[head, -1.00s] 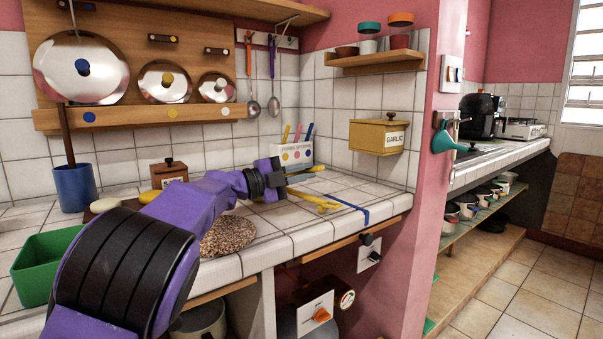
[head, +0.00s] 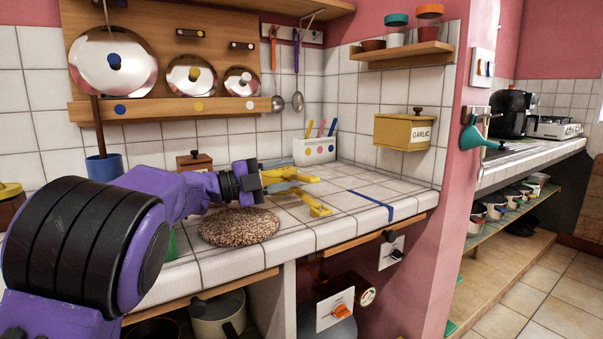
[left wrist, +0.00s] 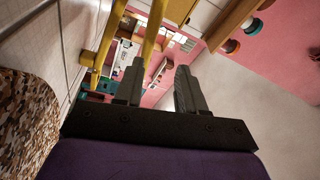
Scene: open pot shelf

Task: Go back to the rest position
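My left arm comes in from the left over the white tiled counter (head: 345,180). My left gripper (head: 262,180) is above the counter, beside a yellow two-armed object (head: 318,207). In the left wrist view the two grey fingers (left wrist: 160,88) stand apart with a gap between them, and nothing is visibly clamped. Yellow bars (left wrist: 103,48) show past the fingertips there; I cannot tell whether the fingers touch them. My right gripper is in neither view.
A round speckled mat (head: 238,227) lies just below the left gripper. A white pen holder (head: 314,150) and a small brown box (head: 195,162) stand behind. A yellow garlic box (head: 404,131) hangs on the wall. The counter's right part, around the blue strip (head: 372,204), is clear.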

